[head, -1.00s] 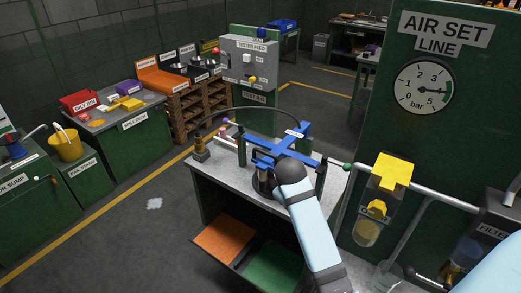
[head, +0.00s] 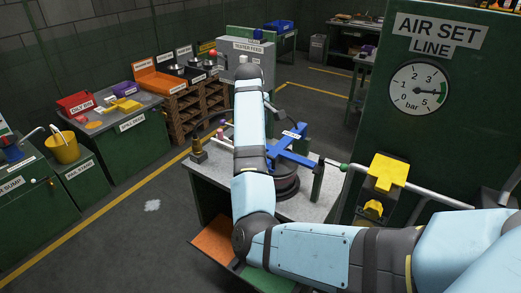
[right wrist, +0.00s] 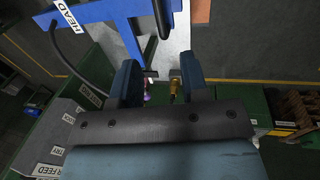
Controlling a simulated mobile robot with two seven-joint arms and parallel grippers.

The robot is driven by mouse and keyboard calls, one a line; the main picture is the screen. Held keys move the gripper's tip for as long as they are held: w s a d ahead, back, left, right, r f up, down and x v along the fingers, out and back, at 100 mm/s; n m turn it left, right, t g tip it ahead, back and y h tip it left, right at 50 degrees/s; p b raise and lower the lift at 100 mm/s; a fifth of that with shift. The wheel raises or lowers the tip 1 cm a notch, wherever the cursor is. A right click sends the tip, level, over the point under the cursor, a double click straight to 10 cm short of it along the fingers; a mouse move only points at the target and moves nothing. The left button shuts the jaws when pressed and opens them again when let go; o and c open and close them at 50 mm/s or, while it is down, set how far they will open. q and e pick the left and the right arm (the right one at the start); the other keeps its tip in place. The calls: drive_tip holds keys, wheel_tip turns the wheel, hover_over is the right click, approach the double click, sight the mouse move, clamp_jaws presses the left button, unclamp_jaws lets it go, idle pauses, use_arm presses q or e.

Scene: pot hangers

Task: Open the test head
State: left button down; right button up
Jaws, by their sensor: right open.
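The test head is a blue cross-shaped frame (head: 296,148) with a white label, over a dark round fixture (head: 286,182) on the grey-topped bench. In the right wrist view the blue head (right wrist: 95,12) with its HEAD label crosses the top left. My right gripper (right wrist: 160,82) is open, its two dark blue fingers apart. The nearer finger overlaps the head's edge in the picture; I cannot tell if they touch. A brass fitting (right wrist: 175,84) shows beyond, between the fingers. In the head view my right arm hides the bench's left middle. My left gripper is out of view.
A grey TESTER FEED box (head: 247,53) stands behind the bench. The air set line panel (head: 440,130) with its gauge and a yellow valve (head: 387,172) is at the right. An orange tray (head: 213,238) juts out below the bench.

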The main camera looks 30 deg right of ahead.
drive_tip(key=f, duration=0.3)
drive_tip(key=d+f, duration=0.1)
drive_tip(key=f, duration=0.3)
drive_tip(key=d+f+p, duration=0.1)
drive_tip(key=f, duration=0.3)
drive_tip(key=shift+w, duration=0.4)
clamp_jaws()
